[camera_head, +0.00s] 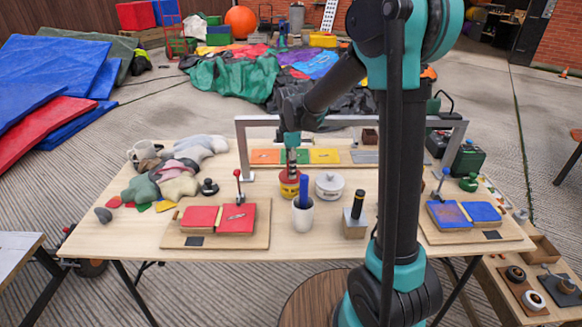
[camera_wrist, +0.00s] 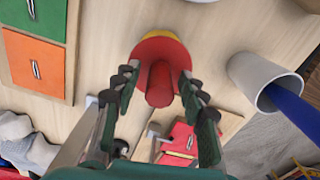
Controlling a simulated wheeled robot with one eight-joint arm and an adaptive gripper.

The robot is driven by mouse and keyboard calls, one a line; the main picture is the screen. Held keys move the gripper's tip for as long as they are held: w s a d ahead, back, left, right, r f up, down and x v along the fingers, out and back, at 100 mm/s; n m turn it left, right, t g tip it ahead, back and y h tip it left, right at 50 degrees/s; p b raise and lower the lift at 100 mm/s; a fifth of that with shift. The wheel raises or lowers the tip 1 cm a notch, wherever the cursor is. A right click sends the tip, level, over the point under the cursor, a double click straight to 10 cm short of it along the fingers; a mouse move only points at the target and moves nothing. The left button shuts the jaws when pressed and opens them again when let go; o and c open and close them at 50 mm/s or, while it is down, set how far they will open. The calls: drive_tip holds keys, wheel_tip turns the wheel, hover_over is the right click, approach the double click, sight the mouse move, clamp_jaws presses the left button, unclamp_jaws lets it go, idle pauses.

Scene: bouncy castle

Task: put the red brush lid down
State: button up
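The red brush lid (camera_wrist: 160,50) is a round red disc with a thick red handle (camera_wrist: 159,85) standing up from it. It sits on a pot with a yellow rim (camera_wrist: 178,38); in the head view the lid and pot (camera_head: 289,186) stand near the middle of the table. My gripper (camera_wrist: 158,82) points down over the lid, one finger on each side of the handle. Gaps show between the fingers and the handle, so it looks open. In the head view my gripper (camera_head: 291,166) is right above the pot, and its fingertips are hard to make out.
A white lidded pot (camera_head: 329,186) stands close on the right. A white cup with a blue handle (camera_head: 303,214) stands in front. A red case (camera_head: 218,219) lies front left. Behind are orange, green and yellow panels (camera_head: 296,156) under a grey frame (camera_head: 243,150).

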wheel_tip(320, 180, up, 12)
drive_tip(key=shift+r, duration=0.15)
idle(0.7)
